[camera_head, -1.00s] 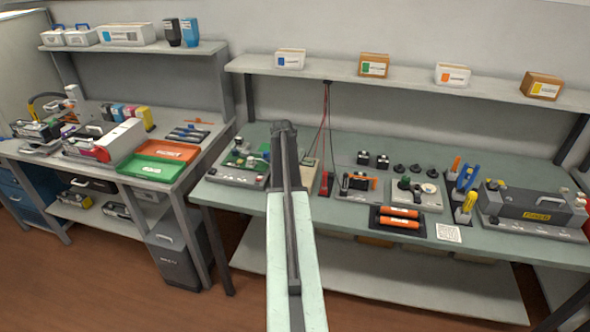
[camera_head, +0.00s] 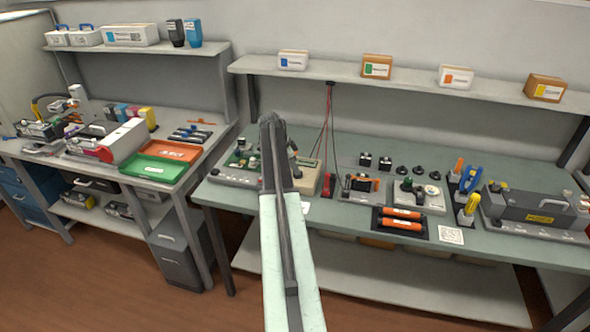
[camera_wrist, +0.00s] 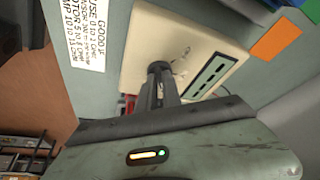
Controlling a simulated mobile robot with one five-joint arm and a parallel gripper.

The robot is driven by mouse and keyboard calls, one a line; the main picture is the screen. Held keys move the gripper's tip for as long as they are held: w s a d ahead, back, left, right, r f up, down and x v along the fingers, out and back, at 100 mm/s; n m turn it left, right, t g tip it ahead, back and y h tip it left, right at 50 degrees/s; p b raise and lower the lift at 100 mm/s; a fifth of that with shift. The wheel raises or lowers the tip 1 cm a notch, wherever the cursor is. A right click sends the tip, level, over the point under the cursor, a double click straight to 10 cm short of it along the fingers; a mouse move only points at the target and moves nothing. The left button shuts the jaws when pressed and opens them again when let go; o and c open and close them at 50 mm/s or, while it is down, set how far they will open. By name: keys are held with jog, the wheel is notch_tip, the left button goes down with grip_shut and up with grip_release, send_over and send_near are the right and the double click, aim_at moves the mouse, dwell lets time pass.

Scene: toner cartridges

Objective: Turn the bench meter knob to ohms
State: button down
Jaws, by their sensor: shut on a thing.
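The bench meter (camera_wrist: 200,38) is a cream box with a dark green panel (camera_wrist: 214,72), seen close in the wrist view. It also shows in the head view (camera_head: 309,176), partly behind my arm. My gripper (camera_wrist: 160,72) is over the meter's face, its dark fingers shut on the meter knob. The knob is mostly hidden between the fingertips, so I cannot read its setting. A thin pointer-like shape and shadow lie just right of the fingertips. My arm hides the gripper tips in the head view.
A white printed card (camera_wrist: 84,28) lies beside the meter. Red and black leads (camera_head: 326,120) hang behind it. A red item (camera_head: 328,185) stands close to its right, and a circuit board fixture (camera_head: 236,168) to its left. An orange patch (camera_wrist: 275,38) is near the meter.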

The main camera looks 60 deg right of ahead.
jog(key=shift+d+m, duration=0.1)
jog(key=shift+m, duration=0.3)
jog(key=c, duration=1.5)
grip_release()
jog(key=shift+s, duration=0.1)
jog(key=p+v, duration=0.7)
jog(key=v, duration=0.1)
jog(key=shift+f, duration=0.1)
